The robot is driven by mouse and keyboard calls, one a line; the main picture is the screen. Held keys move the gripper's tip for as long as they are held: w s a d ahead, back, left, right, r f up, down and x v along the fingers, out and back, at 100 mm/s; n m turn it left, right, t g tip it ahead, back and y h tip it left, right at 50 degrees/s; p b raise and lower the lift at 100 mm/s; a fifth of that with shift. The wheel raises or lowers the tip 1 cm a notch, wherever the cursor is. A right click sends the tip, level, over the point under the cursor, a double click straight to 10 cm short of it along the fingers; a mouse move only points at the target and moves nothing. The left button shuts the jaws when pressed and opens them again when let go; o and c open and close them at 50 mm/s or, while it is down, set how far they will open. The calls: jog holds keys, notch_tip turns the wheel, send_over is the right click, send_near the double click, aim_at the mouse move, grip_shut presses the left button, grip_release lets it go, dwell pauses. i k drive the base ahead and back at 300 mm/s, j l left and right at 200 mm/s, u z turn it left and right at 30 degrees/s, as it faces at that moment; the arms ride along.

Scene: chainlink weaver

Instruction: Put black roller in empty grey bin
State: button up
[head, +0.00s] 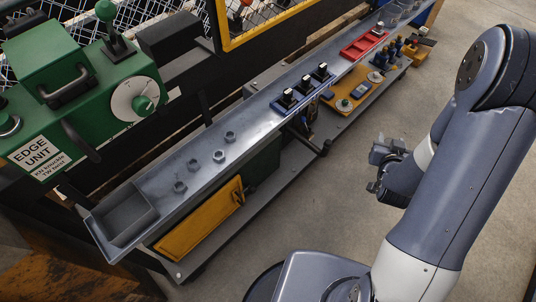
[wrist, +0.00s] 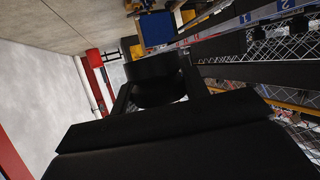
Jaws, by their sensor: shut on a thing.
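The grey bin (head: 128,218) sits at the near left end of the long metal shelf and looks empty. My gripper (head: 380,165) is out over the floor to the right of the shelf, well apart from the bin. In the wrist view my gripper (wrist: 157,92) is shut on the black roller (wrist: 155,80), a dark round piece between the two fingers. The roller is hard to make out in the head view, where it blends with the dark gripper. The bin cannot be made out in the wrist view.
Several nuts (head: 219,156) lie on the shelf (head: 245,117) beyond the bin, then black switches (head: 304,84) and a red tray (head: 363,46). A green machine (head: 80,90) stands behind the shelf. A yellow panel (head: 200,222) is below it. The floor (head: 330,200) between is clear.

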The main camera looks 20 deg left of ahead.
aim_at(130, 216)
jog(key=k+j+u, duration=0.1)
jog(key=u, duration=0.3)
jog(key=k+j+u, duration=0.15)
jog(key=u, duration=0.25)
jog(key=k+j+u, duration=0.15)
jog(key=u, duration=0.25)
jog(key=k+j+u, duration=0.1)
jog(key=j+u, duration=0.25)
jog(key=l, duration=0.1)
